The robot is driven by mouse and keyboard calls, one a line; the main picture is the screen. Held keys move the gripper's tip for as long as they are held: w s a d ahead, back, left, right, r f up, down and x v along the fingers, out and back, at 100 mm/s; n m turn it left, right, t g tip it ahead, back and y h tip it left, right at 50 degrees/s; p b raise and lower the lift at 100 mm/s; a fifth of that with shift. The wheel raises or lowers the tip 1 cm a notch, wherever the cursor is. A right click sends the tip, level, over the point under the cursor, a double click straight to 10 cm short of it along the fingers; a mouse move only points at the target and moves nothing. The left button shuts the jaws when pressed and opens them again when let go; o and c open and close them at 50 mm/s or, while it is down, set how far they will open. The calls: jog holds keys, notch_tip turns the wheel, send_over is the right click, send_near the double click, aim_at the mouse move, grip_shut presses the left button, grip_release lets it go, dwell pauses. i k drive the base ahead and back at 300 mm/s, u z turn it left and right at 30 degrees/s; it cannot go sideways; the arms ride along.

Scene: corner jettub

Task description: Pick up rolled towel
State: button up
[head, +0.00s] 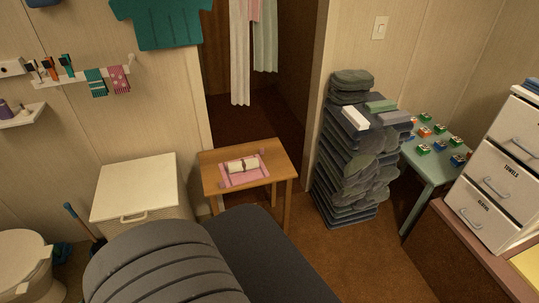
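A small cream rolled towel (243,165) with darker bands around it lies on its side. It rests on a pink cloth or mat (232,183) near the middle of a small wooden table (278,168). The towel is in plain sight, with nothing in front of it. My gripper is not in the head view, so its state does not show.
A dark grey ribbed padded form (160,268), seemingly a seat, fills the bottom foreground. A lidded white hamper (135,188) stands left of the table. A tall stack of dark folded cloths (352,165) stands right, beside a green table (433,165). Brown floor lies between.

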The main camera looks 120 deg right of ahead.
aim_at(244, 165)
jog(key=k, duration=1.9)
jog(key=z, duration=1.6)
jog(key=i, duration=1.65)
